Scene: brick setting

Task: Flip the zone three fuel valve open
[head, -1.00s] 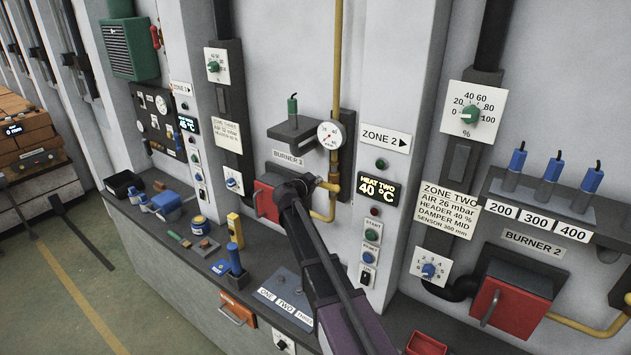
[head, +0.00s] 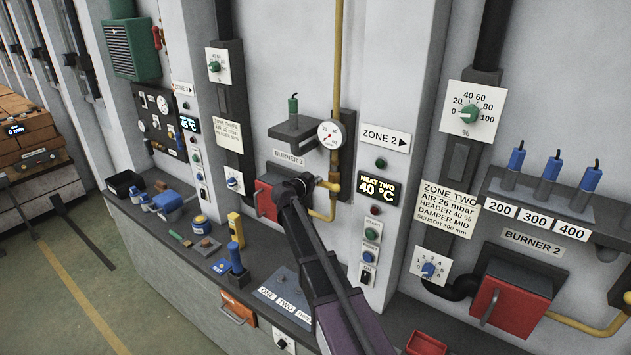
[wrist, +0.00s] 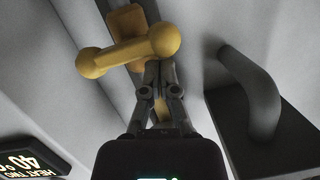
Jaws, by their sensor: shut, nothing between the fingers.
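The fuel valve at burner 3 is on the yellow gas pipe (head: 337,84) below the round gauge (head: 330,134). In the wrist view its yellow handle (wrist: 122,54) is a bar with rounded ends, lying nearly level across the picture just beyond my fingers. My gripper (wrist: 157,68) is shut and empty, its fingertips close under the handle's right part. I cannot tell whether they touch it. In the head view my gripper (head: 309,181) is beside the yellow valve fitting (head: 331,186), and my wrist hides part of it.
The red burner 3 box (head: 265,201) is left of my gripper. The zone two display (head: 376,189) and its button column (head: 372,236) stand to the right. Below is a dark bench (head: 213,246) with blue and yellow items. Burner 2 (head: 508,303) is farther right.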

